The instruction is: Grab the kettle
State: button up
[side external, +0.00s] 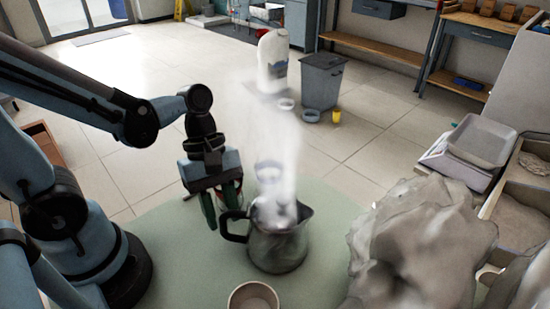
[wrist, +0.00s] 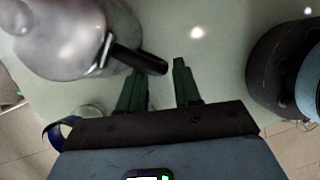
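A metallic kettle (side external: 280,248) stands upright on the pale green table, with steam rising from its top. Its dark handle (side external: 231,227) sticks out to the left, toward my gripper (side external: 223,212). In the wrist view, the kettle (wrist: 65,38) fills the upper left and its black handle (wrist: 138,60) reaches across just ahead of the fingertips. My gripper (wrist: 160,72) is open, with its two green fingers apart and nothing visibly held between them. The handle's end lies by the gap between the fingertips; whether it touches a finger I cannot tell.
A light bowl (side external: 253,297) sits at the table's front edge. A large grey crumpled lump (side external: 425,245) stands right of the kettle. Trays (side external: 480,141) lie farther right. The green table (side external: 335,215) is bare just right of the kettle.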

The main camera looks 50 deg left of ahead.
jog(key=shift+x, duration=1.45)
jog(key=shift+c, duration=0.2)
grip_shut()
jog(key=shift+r, duration=0.1)
